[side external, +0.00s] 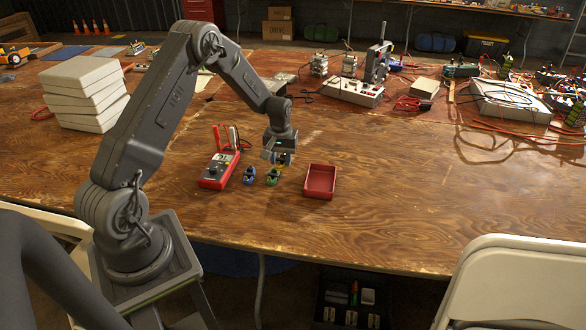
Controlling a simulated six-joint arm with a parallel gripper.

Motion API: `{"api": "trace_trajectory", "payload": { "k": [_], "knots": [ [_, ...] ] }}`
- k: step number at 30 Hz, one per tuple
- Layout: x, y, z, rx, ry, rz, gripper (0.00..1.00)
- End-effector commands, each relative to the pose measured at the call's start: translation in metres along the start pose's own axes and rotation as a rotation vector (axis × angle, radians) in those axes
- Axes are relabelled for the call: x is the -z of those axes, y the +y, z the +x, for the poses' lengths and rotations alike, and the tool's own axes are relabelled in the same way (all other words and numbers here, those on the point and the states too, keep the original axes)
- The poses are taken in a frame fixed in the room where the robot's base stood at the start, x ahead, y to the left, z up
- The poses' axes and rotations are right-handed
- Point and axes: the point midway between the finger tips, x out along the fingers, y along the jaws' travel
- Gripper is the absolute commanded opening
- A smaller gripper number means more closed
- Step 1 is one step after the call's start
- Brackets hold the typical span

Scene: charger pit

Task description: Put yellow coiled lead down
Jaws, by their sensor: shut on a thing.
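My gripper (280,156) points down low over the wooden table, just behind the small coiled leads. It is shut on the yellow coiled lead (283,160), which shows only as a small yellow patch between and below the fingers. Whether that lead touches the table I cannot tell. A green coiled lead (272,177) lies on the table just in front of my gripper. A blue coiled lead (249,176) lies to the left of the green one.
An open red tray (320,193) sits right of my gripper and looks empty. A red multimeter (219,169) with red probes stands to the left. White boxes (85,92) are stacked at far left. The table's front right is clear; electronics and cables crowd the back right.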

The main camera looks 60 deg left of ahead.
Motion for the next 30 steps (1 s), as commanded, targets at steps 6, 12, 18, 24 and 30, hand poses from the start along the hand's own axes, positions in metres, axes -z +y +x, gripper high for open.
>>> {"api": "trace_trajectory", "payload": {
  "k": [6, 12, 18, 24, 30],
  "knots": [
    [-0.004, -0.047, -0.029, -0.001, 0.003, -0.004, 0.12],
    [-0.006, -0.068, -0.043, -0.001, 0.003, 0.007, 0.12],
    [-0.001, -0.031, -0.056, -0.002, 0.003, 0.21, 0.12],
    [0.0, 0.009, -0.062, -0.002, 0.001, 0.387, 0.12],
    [-0.003, 0.048, -0.041, -0.002, -0.001, 0.409, 0.12]
  ]
}}
